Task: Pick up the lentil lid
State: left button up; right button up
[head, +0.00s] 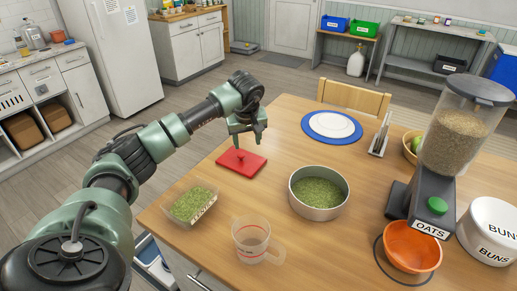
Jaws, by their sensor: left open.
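The lentil lid appears to be the flat red lid (238,166) with a small knob, lying on the wooden table. A clear rectangular container (208,211) of green lentils, with a white label too small to read surely, stands uncovered nearer the front edge. My left gripper (250,143) is open, fingers pointing down, just above and slightly right of the lid's knob. It looks apart from the lid, with nothing between its fingers. My right gripper is not in view.
A round metal tin (319,208) of green contents and a clear measuring cup (250,250) stand nearby. An oats dispenser (436,205), orange bowl (411,262) and white buns bin (490,230) are at right. A plate (332,125) lies on a blue mat (308,133) farther back.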

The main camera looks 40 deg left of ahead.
aim_at(241, 154)
pick_arm(q)
jog(key=shift+y, duration=0.5)
jog(key=a+f, duration=0.1)
jog(key=f, duration=0.1)
jog(key=a+f, duration=0.1)
jog(key=shift+w+a+f+p, duration=0.15)
jog(key=shift+a+f+p, duration=0.15)
jog(key=shift+f, duration=0.05)
jog(key=p+x, duration=0.1)
jog(key=x, duration=0.4)
jog(key=shift+a+p, duration=0.15)
jog(key=shift+p, duration=0.2)
grip_shut()
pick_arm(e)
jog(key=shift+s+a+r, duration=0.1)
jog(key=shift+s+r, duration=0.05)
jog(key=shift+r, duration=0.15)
